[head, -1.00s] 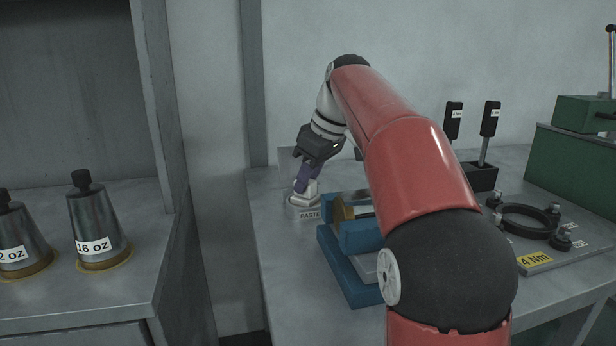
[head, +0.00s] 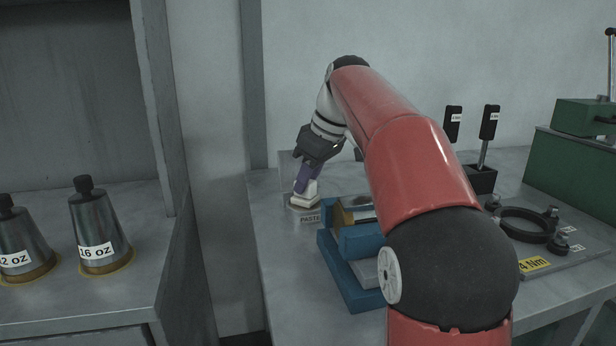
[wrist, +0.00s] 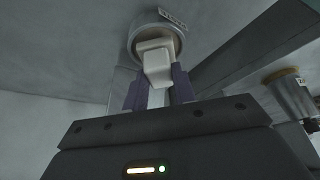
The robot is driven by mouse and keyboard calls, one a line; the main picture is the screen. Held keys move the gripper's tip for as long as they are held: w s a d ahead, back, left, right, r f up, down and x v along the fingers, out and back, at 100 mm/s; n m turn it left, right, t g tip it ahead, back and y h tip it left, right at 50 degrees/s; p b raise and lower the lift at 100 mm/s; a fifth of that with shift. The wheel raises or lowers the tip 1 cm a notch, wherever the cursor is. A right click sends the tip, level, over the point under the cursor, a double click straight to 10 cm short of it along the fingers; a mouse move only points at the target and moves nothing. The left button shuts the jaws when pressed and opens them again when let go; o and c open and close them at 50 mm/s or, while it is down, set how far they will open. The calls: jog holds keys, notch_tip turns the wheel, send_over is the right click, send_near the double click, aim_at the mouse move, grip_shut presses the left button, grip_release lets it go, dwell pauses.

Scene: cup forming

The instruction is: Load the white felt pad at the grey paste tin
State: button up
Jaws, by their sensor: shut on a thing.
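The grey paste tin (head: 308,217), with a "PASTE" label, stands on the bench left of the blue vise. In the wrist view the tin (wrist: 176,40) is round and shows just beyond the pad. My gripper (head: 305,186) has purple fingers and points down at the tin. It is shut on the white felt pad (head: 304,200), which also shows between the fingers in the wrist view (wrist: 157,68). The pad's lower end is at the tin's opening. I cannot tell whether it touches the paste, as the tin's inside is mostly hidden.
A blue vise (head: 350,270) with a brass-coloured piece stands close right of the tin. Farther right are a black ring fixture (head: 524,224) and upright black-handled tools (head: 489,122). Two metal cones (head: 98,232) stand on the left bench, across a gap.

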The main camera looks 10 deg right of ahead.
notch_tip(320, 180, up, 2)
jog(key=shift+p, duration=0.65)
jog(key=shift+r, duration=2.1)
